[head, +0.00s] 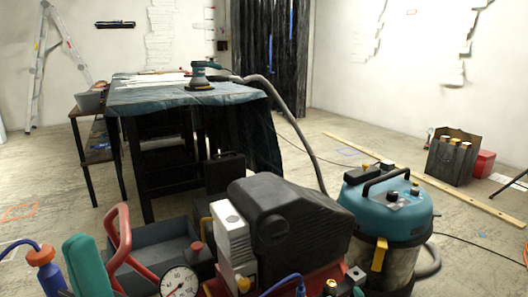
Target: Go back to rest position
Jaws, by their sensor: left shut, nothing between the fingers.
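I cannot make out either of my grippers or arms in the head view. The view holds only the workshop. In the foreground stands an air compressor with a black cover (290,222), a round pressure gauge (179,283) and a red handle (122,240). Nothing in the view is visibly held.
A workbench under a dark sheet (180,99) stands behind the compressor, with a sander (200,77) on it. A blue vacuum (388,205) stands to the right. A stepladder (42,60) leans back left. A long wooden strip (425,178) crosses the floor.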

